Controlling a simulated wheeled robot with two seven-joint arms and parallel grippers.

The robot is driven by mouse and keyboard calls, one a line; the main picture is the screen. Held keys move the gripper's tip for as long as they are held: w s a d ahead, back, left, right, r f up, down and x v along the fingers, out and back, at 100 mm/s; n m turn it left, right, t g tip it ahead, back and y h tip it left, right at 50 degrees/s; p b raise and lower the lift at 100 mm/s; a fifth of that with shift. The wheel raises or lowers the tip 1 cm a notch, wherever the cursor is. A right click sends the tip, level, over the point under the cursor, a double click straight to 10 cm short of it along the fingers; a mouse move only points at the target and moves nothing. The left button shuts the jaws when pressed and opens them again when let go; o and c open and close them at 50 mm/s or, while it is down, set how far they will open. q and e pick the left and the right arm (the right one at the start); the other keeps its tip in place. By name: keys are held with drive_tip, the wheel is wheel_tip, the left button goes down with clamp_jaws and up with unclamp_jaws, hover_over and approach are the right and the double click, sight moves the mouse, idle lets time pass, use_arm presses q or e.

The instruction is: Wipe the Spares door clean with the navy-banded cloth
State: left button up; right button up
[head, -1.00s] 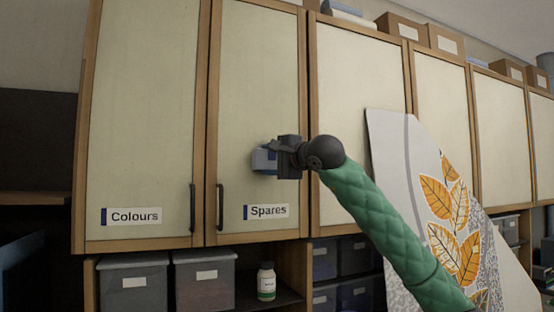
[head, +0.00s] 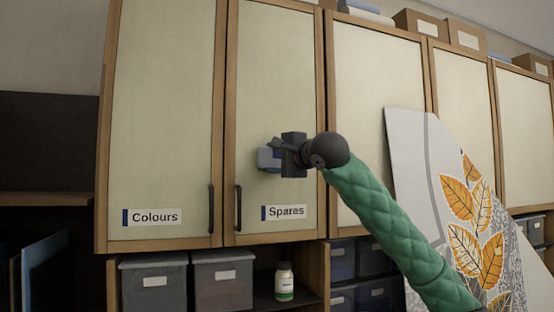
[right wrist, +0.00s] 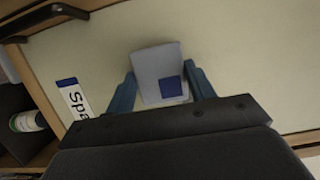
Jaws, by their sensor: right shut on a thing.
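The Spares door (head: 262,100) is a cream cupboard panel with a wooden frame, a dark handle (head: 238,208) at its lower left and a "Spares" label (head: 286,212) near the bottom. My right gripper (head: 277,158) is in front of the middle of the door, shut on a pale grey-blue cloth (head: 265,159). In the right wrist view the cloth (right wrist: 157,62) sits between the fingers, with a navy patch on it, against or very close to the panel. I cannot tell whether it touches. My left gripper is not in view.
The Colours door (head: 165,110) is to the left. Grey bins (head: 222,285) and a white bottle (head: 284,282) stand on the shelf below. Boxes (head: 465,35) sit on top of the cupboards.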

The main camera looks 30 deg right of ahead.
drive_tip(key=shift+r+p, duration=0.4)
drive_tip(key=shift+r, duration=0.45)
drive_tip(key=shift+s+d, duration=0.1)
drive_tip(key=shift+d, duration=0.25)
drive_tip(key=s+d+b, duration=0.1)
drive_tip(key=d+b, duration=0.1)
drive_tip(key=d, duration=0.4)
drive_tip(key=shift+s, duration=0.2)
drive_tip(key=d, duration=0.3)
drive_tip(key=shift+s+b, duration=0.35)
